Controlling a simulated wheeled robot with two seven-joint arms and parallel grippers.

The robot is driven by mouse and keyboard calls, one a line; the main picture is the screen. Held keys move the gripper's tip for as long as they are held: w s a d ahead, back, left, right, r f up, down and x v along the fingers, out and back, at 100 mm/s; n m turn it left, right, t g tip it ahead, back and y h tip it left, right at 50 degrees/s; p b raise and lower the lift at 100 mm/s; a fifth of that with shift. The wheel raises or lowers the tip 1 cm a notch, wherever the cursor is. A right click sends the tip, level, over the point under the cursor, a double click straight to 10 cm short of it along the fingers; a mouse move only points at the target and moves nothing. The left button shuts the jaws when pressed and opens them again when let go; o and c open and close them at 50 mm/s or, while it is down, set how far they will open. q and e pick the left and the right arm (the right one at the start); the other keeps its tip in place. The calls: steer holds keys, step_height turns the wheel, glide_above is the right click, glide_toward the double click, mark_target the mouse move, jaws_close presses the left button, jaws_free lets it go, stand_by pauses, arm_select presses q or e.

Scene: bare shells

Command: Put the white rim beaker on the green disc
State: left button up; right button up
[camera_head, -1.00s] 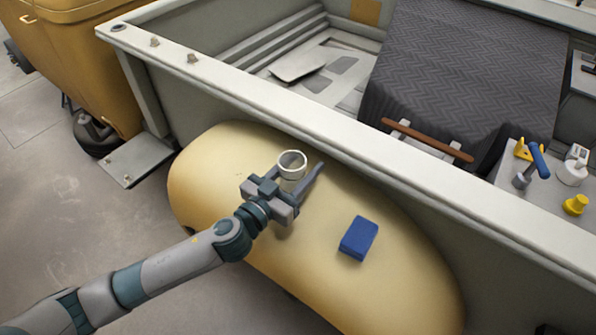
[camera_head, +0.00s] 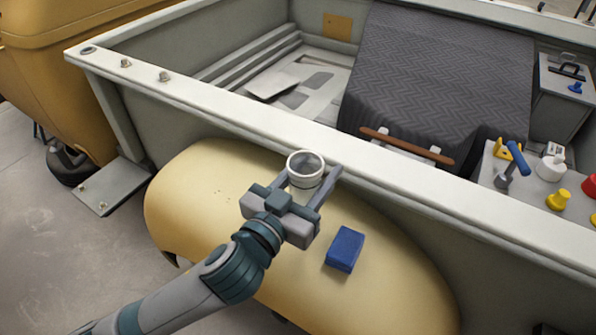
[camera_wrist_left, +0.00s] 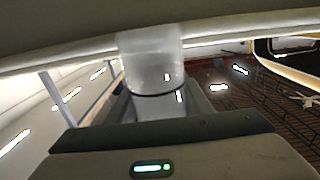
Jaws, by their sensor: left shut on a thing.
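The white rim beaker (camera_head: 306,168) is a pale cup with a white rim, upright between the fingers of my left gripper (camera_head: 309,180). The gripper is shut on it, above the yellow rounded body and close to the pale ledge. In the left wrist view the beaker (camera_wrist_left: 153,62) looks translucent and shows between the fingers. I see no green disc in either view. My right gripper is not in view.
A blue block (camera_head: 345,249) lies on the yellow rounded body (camera_head: 200,190), right of my gripper. The pale ledge (camera_head: 240,125) runs just beyond the beaker. A dark ribbed cover (camera_head: 440,80) and small coloured fittings lie behind it.

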arm_select(q)
steer(key=shift+s+d+r, duration=0.6)
steer(key=shift+s, duration=0.1)
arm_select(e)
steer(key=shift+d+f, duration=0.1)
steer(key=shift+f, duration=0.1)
